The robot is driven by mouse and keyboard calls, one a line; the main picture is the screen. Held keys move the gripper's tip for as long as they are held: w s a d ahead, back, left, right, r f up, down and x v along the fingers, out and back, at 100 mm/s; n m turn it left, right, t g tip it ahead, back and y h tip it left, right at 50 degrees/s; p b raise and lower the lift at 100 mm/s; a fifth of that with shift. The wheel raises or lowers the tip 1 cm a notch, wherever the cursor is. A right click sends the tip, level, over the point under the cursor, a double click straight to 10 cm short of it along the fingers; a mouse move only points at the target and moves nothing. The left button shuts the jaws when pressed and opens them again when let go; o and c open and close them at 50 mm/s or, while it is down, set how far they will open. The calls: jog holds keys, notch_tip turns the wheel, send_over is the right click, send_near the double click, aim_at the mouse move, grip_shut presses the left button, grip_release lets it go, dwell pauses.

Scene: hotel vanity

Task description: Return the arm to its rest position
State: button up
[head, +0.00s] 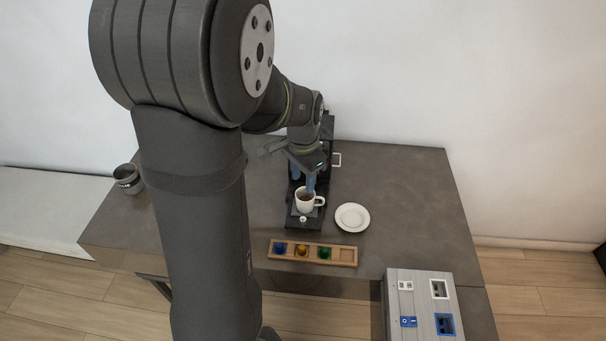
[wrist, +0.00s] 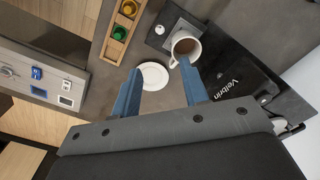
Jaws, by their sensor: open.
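My gripper (head: 303,179) is in front of the black coffee machine (head: 327,132), just above the white cup (head: 304,204) in the head view. Its two blue fingers are apart with nothing between them, as the wrist view (wrist: 160,70) shows. The cup stands upright on the machine's base and holds brown liquid; it also shows in the wrist view (wrist: 186,50), close to one fingertip. I cannot tell whether they touch. My arm reaches out over the table and hides part of the machine.
A white saucer (head: 352,217) lies right of the machine. A wooden tray (head: 347,256) in front holds blue, yellow and green capsules, with one empty slot. A grey switch box (head: 420,304) stands front right, a dark round container (head: 128,179) at left. The table's back right is clear.

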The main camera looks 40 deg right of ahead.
aim_at(303, 218)
jog(key=shift+r, duration=0.35)
dwell(0.3)
notch_tip(303, 218, down, 18)
jog(key=shift+r, duration=0.25)
dwell(0.5)
jog(key=shift+r, duration=0.1)
notch_tip(303, 218, up, 17)
dwell(0.8)
jog(key=shift+f, duration=0.2)
